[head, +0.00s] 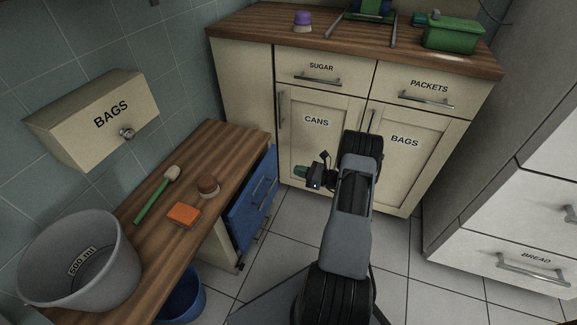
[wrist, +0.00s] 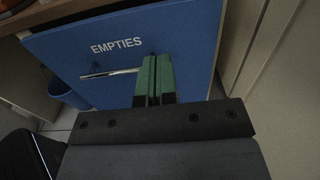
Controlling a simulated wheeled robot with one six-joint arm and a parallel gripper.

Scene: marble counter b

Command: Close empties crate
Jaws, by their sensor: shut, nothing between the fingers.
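The empties crate (head: 254,205) is a blue front with a metal bar handle, under the low wooden counter at the left in the head view. Its face stands slightly out past the counter edge, with a dark gap at its lower side. In the wrist view the blue front (wrist: 190,40) fills the top and reads EMPTIES, with the handle (wrist: 110,73) across it. My gripper (head: 299,171) is in front of this face, to its right in the head view. Its green fingers (wrist: 153,77) are shut and empty, near the handle's right end. I cannot tell whether they touch it.
The low counter (head: 225,150) holds a grey bucket (head: 85,270), a brush (head: 155,195), an orange block (head: 183,215) and a brown-topped item (head: 208,185). A blue bin (head: 182,295) stands below. A cream cabinet (head: 320,150) is behind; tiled floor lies open in front.

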